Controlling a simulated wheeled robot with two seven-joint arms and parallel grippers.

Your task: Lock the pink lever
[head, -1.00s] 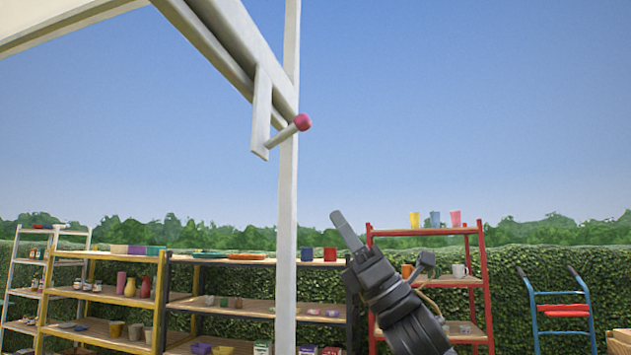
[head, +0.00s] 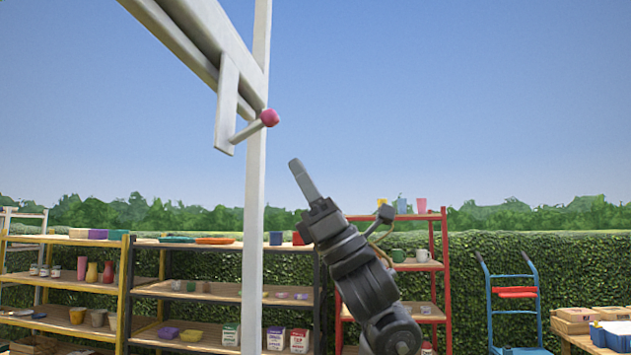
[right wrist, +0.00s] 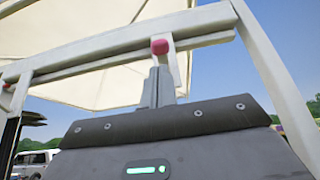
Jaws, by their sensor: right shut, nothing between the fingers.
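The pink lever (head: 269,117) is a light rod with a round pink knob, sticking out to the right from a white bracket (head: 226,105) on the canopy frame. In the right wrist view the pink knob (right wrist: 159,47) shows just above the fingertips, against the frame's beam. My right gripper (head: 296,165) is shut and empty, its fingers pointing up and left. It is below and right of the knob in the head view, with a gap between them. It also shows in the right wrist view (right wrist: 159,72). My left gripper is not in view.
A white post (head: 256,200) stands below the lever. A beam (head: 190,45) slopes along the canopy above. Shelves with pots and boxes stand behind, with a red rack (head: 445,270), a blue hand truck (head: 515,293) and a hedge. The space right of the lever is open.

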